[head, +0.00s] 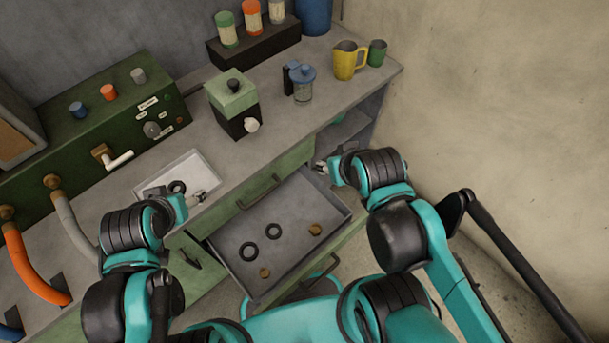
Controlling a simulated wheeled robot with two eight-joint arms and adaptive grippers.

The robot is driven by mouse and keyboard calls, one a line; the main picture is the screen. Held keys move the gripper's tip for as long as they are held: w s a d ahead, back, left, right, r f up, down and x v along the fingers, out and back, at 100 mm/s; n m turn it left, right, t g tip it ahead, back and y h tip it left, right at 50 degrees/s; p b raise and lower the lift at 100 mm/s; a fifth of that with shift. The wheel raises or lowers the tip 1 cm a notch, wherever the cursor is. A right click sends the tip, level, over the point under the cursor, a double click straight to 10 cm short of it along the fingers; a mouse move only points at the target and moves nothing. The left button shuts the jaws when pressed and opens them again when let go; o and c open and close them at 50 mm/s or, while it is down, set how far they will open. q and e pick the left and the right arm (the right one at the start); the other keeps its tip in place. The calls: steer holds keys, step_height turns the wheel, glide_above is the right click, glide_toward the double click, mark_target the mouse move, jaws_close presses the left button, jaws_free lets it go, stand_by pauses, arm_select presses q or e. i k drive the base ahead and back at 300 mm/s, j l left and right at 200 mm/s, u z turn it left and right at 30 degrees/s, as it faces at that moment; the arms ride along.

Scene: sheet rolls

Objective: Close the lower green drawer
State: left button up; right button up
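The lower green drawer (338,190) is pulled out below the counter, showing its grey inside. Its green front and dark handle (322,270) face toward me, partly hidden by my body and arm. Above it is a shut green drawer (290,163) with a dark handle. My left gripper (200,197) is over the counter edge by a white tray, left of the open drawer. My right gripper (320,167) is near the back right corner of the open drawer, by the cabinet front. Both are too small to tell open from shut. I see nothing held.
The white tray (205,162) holds small dark parts. A green grinder-like box (233,95), a blue-lidded jar (303,85) and a yellow jug (346,60) stand on the counter. A wall is at right.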

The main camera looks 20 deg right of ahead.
mark_target(302, 199)
steer(key=k+l, duration=0.3)
steer(key=k+l+z, duration=0.15)
steer(key=k+l, duration=0.15)
steer(key=k, duration=0.2)
steer(key=k+j+u, duration=0.1)
steer(key=k+j, duration=0.15)
steer(key=k+j+u, duration=0.15)
steer(key=j, duration=0.3)
steer(key=k+j+u, duration=0.1)
steer(key=k+j, duration=0.2)
steer(key=j, duration=0.05)
